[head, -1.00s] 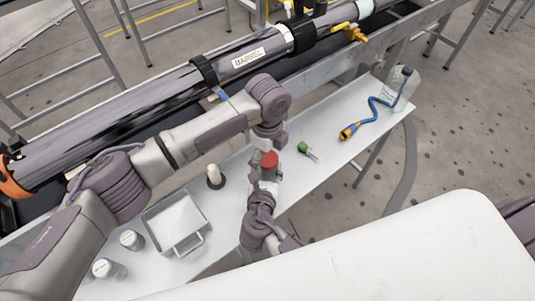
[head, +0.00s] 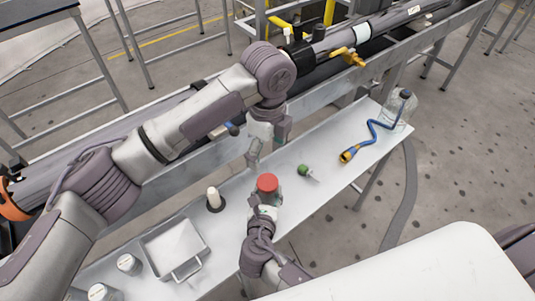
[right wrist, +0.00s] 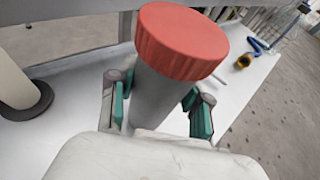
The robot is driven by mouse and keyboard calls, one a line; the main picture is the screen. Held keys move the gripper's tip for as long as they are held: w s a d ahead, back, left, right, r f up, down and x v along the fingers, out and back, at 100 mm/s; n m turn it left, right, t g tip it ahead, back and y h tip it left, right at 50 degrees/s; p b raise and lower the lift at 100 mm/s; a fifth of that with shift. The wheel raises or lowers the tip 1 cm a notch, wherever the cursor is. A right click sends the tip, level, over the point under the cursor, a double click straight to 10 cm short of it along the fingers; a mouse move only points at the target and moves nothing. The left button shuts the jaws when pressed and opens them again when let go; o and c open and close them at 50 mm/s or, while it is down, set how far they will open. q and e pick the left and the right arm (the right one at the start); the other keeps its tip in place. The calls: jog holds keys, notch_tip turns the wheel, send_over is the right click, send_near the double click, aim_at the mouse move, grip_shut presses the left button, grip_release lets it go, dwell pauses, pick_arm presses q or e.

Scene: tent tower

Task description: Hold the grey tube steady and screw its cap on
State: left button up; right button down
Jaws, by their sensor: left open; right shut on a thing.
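The grey tube (right wrist: 158,98) stands roughly upright in the right wrist view, with the red ribbed cap (right wrist: 181,40) on its top. Whether the cap is fully tight cannot be told. My right gripper (right wrist: 160,108) is shut on the tube, its teal-padded fingers on either side below the cap. In the head view the red cap (head: 267,183) shows above my right gripper (head: 264,206), which hides most of the tube. My left gripper (head: 268,146) is open and empty, apart from the cap and above it in the picture.
The white bench holds a grey tray (head: 176,249), a pale cylinder on a dark base (head: 214,199), a green-topped item (head: 304,170), a blue cord with yellow end (head: 372,138) and a clear bottle (head: 399,106). The long barrel (head: 60,170) runs behind.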

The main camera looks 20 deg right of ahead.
jog(key=shift+c, duration=2.1)
grip_release()
jog(key=v, duration=1.2)
